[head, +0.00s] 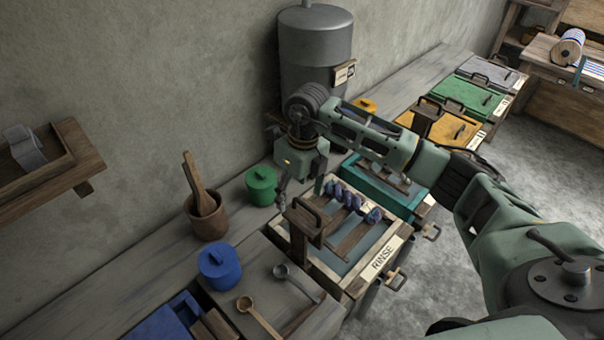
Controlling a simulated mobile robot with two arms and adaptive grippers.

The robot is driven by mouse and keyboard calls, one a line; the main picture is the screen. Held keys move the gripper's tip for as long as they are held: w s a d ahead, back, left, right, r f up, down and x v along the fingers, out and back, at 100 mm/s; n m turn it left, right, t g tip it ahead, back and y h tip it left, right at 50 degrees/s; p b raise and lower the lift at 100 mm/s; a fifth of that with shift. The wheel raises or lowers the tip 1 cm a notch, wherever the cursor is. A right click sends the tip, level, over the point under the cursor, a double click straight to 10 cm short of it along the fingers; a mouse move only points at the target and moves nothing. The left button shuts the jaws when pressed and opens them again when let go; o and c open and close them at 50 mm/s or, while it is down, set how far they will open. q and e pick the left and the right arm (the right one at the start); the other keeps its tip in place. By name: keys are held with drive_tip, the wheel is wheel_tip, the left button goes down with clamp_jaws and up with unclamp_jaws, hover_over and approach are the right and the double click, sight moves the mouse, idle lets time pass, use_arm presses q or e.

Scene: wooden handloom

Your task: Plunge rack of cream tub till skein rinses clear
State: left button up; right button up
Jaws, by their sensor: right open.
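The cream tub (398,250) with the RINSE label stands at the bench front, open, with grey-blue liquid inside. Its wooden rack (357,240) sits in the tub opening. The rack's upright handle block (304,222) with a dark grip rises at the tub's left side. A blue-purple skein (352,201) hangs across the far end of the rack. My right gripper (300,190) is open and empty, pointing down just behind and above the handle, apart from it as far as I can tell. My left gripper is out of view.
A teal tub (376,190) stands beyond the rinse tub, partly under my right arm. Yellow (455,130) and green (470,98) tubs follow. A green pot (261,186), blue pot (220,268), wooden mortar (207,217) and ladles (258,316) stand left. A metal tank (316,45) stands behind.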

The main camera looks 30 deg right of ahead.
sight(307, 205)
drive_tip(key=shift+w+d+r+h, duration=0.1)
drive_tip(key=shift+d+r+h, duration=0.1)
drive_tip(key=shift+d, duration=0.35)
drive_tip(key=shift+w+d+r+h, duration=0.1)
drive_tip(key=shift+d+r+h, duration=0.1)
drive_tip(key=shift+d, duration=0.35)
drive_tip(key=shift+s+d, duration=0.1)
drive_tip(key=shift+d, duration=0.25)
drive_tip(key=shift+s+d+f, duration=0.1)
drive_tip(key=shift+f, duration=0.1)
wheel_tip(307, 205, down, 8)
drive_tip(key=b, duration=0.5)
drive_tip(key=shift+r, duration=0.25)
drive_tip(key=shift+f, duration=0.45)
drive_tip(key=shift+c, duration=0.3)
clamp_jaws()
